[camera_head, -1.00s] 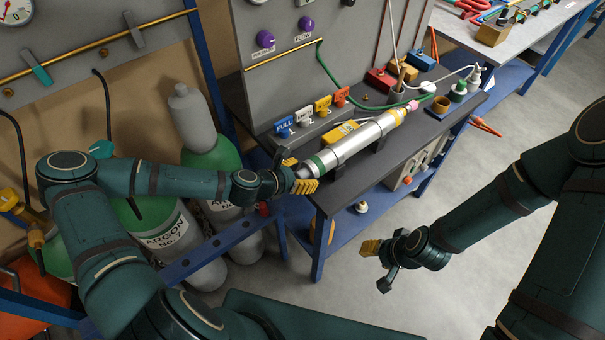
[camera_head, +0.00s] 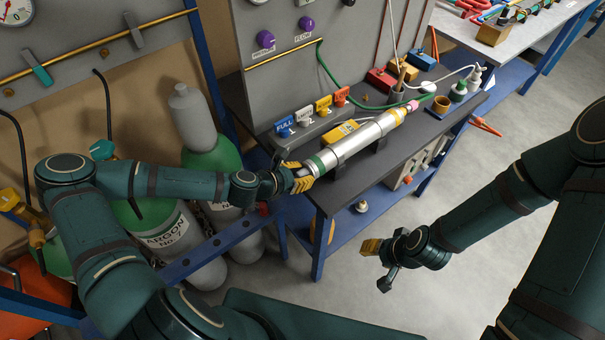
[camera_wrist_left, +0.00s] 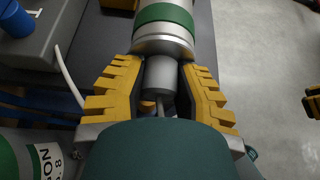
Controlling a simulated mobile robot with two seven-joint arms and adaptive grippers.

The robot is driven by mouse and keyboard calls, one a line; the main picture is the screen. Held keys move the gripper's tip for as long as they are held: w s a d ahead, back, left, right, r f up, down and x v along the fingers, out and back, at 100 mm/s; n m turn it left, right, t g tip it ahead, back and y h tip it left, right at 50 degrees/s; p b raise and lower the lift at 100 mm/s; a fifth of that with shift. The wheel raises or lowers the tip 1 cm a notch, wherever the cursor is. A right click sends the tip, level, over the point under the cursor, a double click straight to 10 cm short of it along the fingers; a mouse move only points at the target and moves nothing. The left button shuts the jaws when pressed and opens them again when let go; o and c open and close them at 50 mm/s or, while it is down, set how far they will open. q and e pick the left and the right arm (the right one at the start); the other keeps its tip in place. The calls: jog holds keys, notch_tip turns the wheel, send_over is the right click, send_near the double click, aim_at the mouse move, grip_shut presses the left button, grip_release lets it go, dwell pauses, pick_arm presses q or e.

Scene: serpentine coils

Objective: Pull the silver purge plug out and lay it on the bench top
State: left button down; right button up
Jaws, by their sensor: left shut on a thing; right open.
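The silver purge plug (camera_wrist_left: 160,76) is a short grey cylinder at the near end of a silver tube (camera_wrist_left: 166,38) with a green band. My left gripper (camera_head: 303,177) is shut on the plug; its yellow fingers (camera_wrist_left: 160,82) flank the plug in the left wrist view. The plug sits against the tube's end; how deep it is seated is hidden. In the head view the tube (camera_head: 354,141) lies on dark supports on the dark bench top (camera_head: 335,197). My right gripper (camera_head: 376,266) is open and empty, out over the floor.
Blue, white, yellow and orange tags (camera_head: 323,105) stand behind the tube. A yellow device (camera_head: 340,131) lies beside it. Small red and yellow boxes and bottles crowd the bench's far end. Argon cylinders (camera_head: 170,240) stand left of the bench. The near bench strip looks clear.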

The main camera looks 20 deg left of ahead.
pick_arm(q)
jog(key=shift+s+a+p, duration=0.15)
jog(key=shift+s+a, duration=0.75)
jog(key=shift+s, duration=0.25)
jog(key=shift+s+a+p, duration=0.15)
jog(key=shift+s+a, duration=0.7)
jog(key=shift+s, duration=0.25)
